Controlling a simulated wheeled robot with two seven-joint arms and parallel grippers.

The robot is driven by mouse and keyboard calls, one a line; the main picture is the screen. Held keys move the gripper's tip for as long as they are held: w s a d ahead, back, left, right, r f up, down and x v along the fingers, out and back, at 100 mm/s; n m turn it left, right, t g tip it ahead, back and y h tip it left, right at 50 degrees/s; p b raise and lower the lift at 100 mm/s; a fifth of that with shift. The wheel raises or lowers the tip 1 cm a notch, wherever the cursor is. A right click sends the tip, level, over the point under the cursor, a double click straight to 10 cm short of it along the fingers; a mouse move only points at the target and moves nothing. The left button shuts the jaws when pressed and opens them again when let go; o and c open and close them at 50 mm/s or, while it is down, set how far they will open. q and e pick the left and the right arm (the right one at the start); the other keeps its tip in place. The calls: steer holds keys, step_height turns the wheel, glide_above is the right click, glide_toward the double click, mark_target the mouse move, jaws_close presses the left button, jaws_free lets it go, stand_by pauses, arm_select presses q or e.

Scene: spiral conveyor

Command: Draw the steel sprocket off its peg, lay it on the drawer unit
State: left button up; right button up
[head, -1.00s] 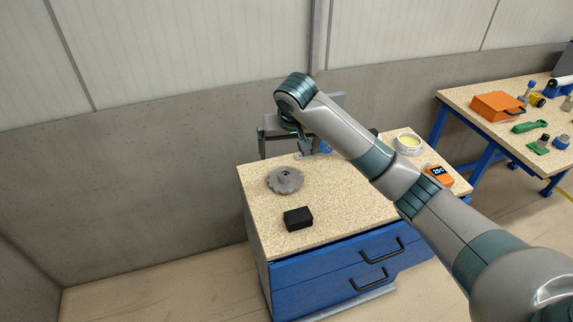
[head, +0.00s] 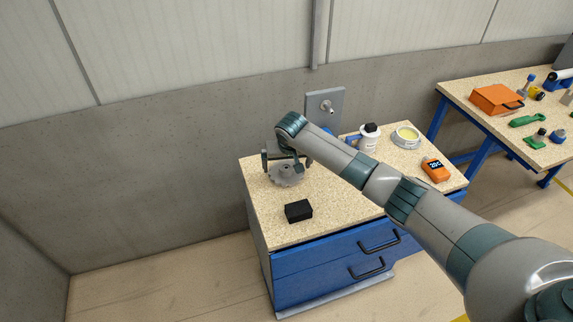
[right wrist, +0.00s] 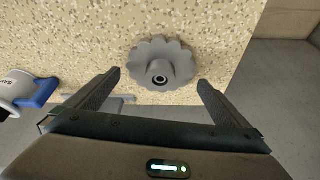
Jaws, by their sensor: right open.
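The grey steel sprocket (head: 285,179) lies flat, hub up, on the wood-chip top of the blue drawer unit (head: 330,210), near its left back edge. My right gripper (head: 282,163) is open and empty above it, with its fingers partly in front of the sprocket. In the right wrist view the sprocket (right wrist: 163,68) shows just beyond and between the open fingertips (right wrist: 160,82), with no clear contact. The peg (head: 326,105) on the grey plate (head: 341,97) at the wall is bare. My left gripper is not in view.
A black block (head: 298,211) sits in front of the sprocket. A white bottle (head: 369,140), a tape-like roll (head: 406,137) and an orange meter (head: 436,169) stand on the right part of the top. A second bench (head: 470,110) with tools is farther right.

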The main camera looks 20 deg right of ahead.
steer(key=shift+x, duration=1.15)
